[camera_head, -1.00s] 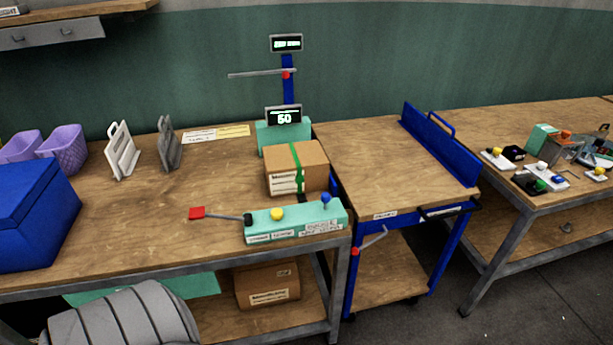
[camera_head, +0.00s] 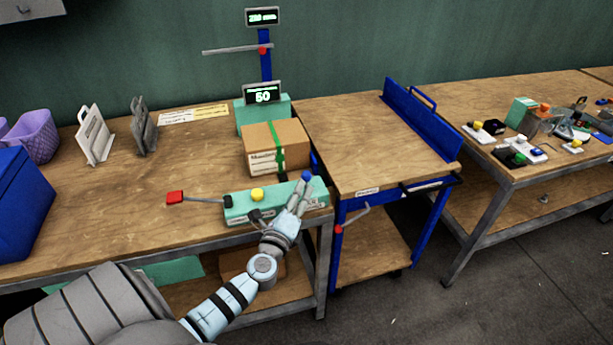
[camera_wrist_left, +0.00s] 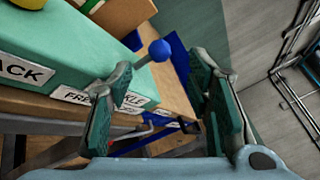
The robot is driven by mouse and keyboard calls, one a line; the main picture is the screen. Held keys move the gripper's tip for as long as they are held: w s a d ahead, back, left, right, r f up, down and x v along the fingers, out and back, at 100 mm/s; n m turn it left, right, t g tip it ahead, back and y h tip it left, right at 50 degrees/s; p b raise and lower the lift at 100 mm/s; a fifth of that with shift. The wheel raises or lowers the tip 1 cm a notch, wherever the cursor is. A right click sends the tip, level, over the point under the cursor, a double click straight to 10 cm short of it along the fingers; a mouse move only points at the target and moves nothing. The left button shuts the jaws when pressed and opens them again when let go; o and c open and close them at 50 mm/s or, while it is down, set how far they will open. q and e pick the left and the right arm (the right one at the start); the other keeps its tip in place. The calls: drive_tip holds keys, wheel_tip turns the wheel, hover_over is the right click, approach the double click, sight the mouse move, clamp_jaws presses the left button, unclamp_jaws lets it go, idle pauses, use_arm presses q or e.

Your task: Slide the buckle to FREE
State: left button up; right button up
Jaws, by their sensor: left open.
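The teal press box (camera_head: 240,206) stands at the table's front edge. It has a red-ended lever (camera_head: 176,197) on the left, a yellow knob (camera_head: 257,194) on top and a blue-knobbed buckle lever (camera_head: 306,176) at its right end. In the left wrist view the blue knob (camera_wrist_left: 160,50) is on a short grey stem, beyond and between the fingers. A partly hidden FREE label (camera_wrist_left: 78,97) is on the box's front. My left gripper (camera_head: 290,195) is open and empty at the box's right end, covering part of it. I cannot tell whether it touches the buckle.
A taped carton (camera_head: 265,160) sits right behind the box, before a teal scale (camera_head: 262,94) with a display. A blue cart (camera_head: 345,150) stands to the right. A blue bin (camera_head: 20,205) is at the left. The table's middle left is clear.

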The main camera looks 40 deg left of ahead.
sight(306, 176)
use_arm(q)
drive_tip(key=b+x, duration=0.1)
drive_tip(key=x, duration=0.7)
drive_tip(key=shift+w, duration=0.35)
drive_tip(key=shift+a, duration=0.1)
clamp_jaws()
